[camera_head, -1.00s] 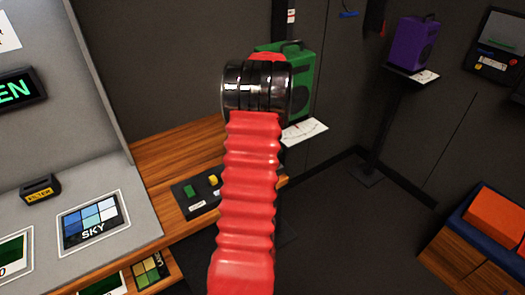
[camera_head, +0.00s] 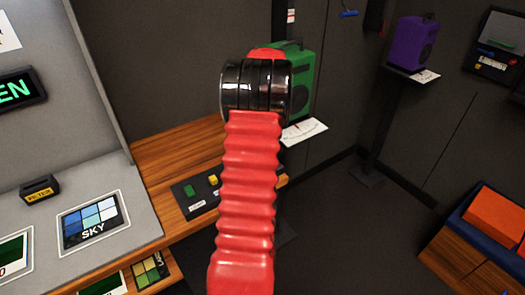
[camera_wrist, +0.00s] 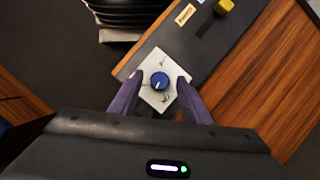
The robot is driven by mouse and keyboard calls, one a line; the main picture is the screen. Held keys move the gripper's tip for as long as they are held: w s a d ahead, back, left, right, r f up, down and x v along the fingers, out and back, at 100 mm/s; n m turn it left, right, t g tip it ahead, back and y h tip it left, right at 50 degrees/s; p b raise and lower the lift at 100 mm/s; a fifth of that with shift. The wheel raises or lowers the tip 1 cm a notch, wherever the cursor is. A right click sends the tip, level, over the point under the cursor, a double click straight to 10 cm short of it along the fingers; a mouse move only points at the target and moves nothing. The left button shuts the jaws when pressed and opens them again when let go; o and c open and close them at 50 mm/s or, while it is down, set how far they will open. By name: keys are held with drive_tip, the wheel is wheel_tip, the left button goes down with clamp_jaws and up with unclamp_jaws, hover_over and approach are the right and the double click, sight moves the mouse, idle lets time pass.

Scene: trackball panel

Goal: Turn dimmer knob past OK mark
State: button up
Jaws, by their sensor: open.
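The dimmer knob (camera_wrist: 159,81) is a round blue knob with a white pointer line, seen in the wrist view. It sits on a white plate (camera_wrist: 154,62) with small dark marks, too small to read. My gripper (camera_wrist: 159,88) is open, with one dark finger on each side of the knob. I cannot tell whether either finger touches it. In the head view, my red arm and black wrist hide the knob and the gripper.
The dark panel (camera_head: 182,201) on the wooden desk (camera_head: 165,150) carries a green control (camera_head: 189,190) and a yellow control (camera_head: 213,180). A green speaker (camera_head: 303,70) stands behind my wrist. A grey console (camera_head: 130,215) is at left; open floor lies right.

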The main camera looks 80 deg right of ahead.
wheel_tip(320, 180, up, 8)
idle(0.4)
idle(0.6)
